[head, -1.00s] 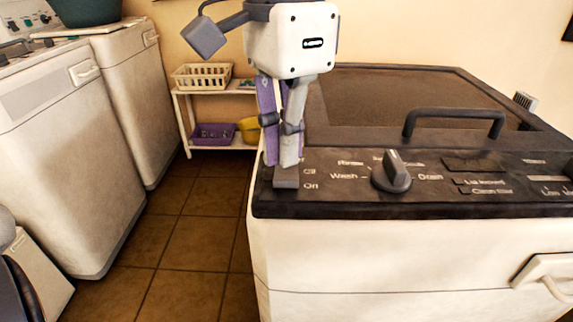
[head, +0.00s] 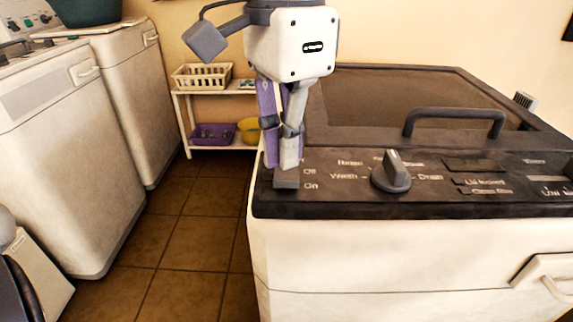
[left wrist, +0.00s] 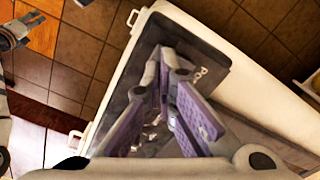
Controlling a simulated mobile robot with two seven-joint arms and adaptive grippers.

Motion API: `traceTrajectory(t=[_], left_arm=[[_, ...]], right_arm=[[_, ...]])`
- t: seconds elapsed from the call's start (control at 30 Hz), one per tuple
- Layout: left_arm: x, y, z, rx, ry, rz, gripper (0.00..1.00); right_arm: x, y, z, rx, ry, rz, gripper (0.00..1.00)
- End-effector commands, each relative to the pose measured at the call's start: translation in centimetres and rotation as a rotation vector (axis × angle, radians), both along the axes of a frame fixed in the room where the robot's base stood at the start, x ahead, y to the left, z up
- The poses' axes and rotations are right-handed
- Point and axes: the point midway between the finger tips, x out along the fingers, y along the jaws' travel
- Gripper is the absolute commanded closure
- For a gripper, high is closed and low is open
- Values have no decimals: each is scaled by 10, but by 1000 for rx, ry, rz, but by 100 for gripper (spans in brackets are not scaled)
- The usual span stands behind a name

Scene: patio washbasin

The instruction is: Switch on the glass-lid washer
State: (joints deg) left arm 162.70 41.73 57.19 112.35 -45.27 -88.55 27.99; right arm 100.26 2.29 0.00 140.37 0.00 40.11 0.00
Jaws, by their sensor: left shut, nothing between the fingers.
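The glass-lid washer (head: 350,260) stands at the right with its dark control panel (head: 420,206) along the front top edge. A small grey block (head: 286,183), apparently the power switch, sits at the panel's left end beside the "Off" and "On" labels. My left gripper (head: 284,165) is shut and empty, pointing down, with its fingertips right at the block and partly hiding it. I cannot tell whether they touch. In the left wrist view the purple-padded fingers (left wrist: 168,75) reach over the panel. A grey jointed part, perhaps my right gripper (left wrist: 12,35), shows at the corner.
A dark dial (head: 391,175) stands up on the panel right of the gripper. A lid handle (head: 455,115) rises behind it. Other white washers (head: 65,150) stand left across a tiled floor gap (head: 190,230). A shelf with a basket (head: 202,75) stands behind.

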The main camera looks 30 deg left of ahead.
Motion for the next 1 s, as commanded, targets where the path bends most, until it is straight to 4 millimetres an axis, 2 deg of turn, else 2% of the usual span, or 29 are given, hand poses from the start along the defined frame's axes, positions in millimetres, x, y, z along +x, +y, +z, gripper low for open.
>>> traceTrajectory(t=[1.0], left_arm=[[0, 0, -15, 0, -1, 0, 100]], right_arm=[[2, 0, 2, 0, -7, 0, 60]])
